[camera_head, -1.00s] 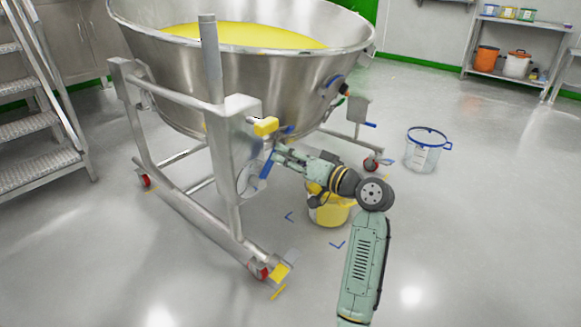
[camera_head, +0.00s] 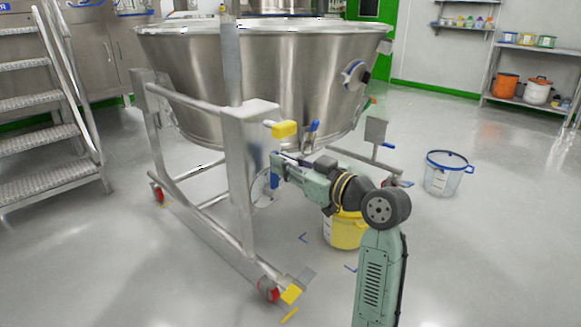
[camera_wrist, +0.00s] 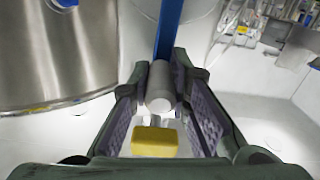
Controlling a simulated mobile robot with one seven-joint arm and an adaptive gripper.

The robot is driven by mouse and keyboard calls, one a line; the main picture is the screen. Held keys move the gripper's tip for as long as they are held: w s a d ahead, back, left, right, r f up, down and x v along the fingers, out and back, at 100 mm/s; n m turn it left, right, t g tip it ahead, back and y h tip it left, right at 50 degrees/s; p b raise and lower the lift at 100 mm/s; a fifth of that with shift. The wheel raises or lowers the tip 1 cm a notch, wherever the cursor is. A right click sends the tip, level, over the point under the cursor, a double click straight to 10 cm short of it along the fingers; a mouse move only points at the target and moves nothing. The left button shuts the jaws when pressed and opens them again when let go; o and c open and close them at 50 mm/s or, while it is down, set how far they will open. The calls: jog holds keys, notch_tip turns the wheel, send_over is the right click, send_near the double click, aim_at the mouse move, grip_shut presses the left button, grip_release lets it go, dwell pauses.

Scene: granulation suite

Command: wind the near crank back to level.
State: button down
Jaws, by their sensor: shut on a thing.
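The near crank shows as a blue arm (camera_head: 275,181) on the near side post (camera_head: 240,165) of the steel frame. In the wrist view its blue arm (camera_wrist: 168,30) runs up from a grey cylindrical handle (camera_wrist: 160,88). My gripper (camera_head: 279,166) is at the crank. In the wrist view my gripper (camera_wrist: 160,100) has a finger on each side of the handle and is shut on it. The large steel bowl (camera_head: 255,85) hangs in the frame; its rim looks close to level, and its contents are hidden. A yellow block (camera_head: 285,129) sticks out above the crank.
A yellow bucket (camera_head: 345,232) stands under my forearm. A clear blue-rimmed bucket (camera_head: 448,178) stands to the right. Metal steps (camera_head: 45,115) are at the left, and a shelf rack (camera_head: 525,75) is at the back right.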

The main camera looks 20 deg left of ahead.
jog(key=shift+s+a+n, duration=0.3)
jog(key=shift+a+n, duration=0.05)
jog(key=shift+n, duration=0.05)
jog(key=c, duration=1.5)
grip_release()
jog(key=shift+d, duration=0.2)
jog(key=shift+d, duration=0.25)
jog(key=v, duration=1.1)
jog(key=shift+s+d, duration=0.1)
jog(key=shift+d, duration=0.05)
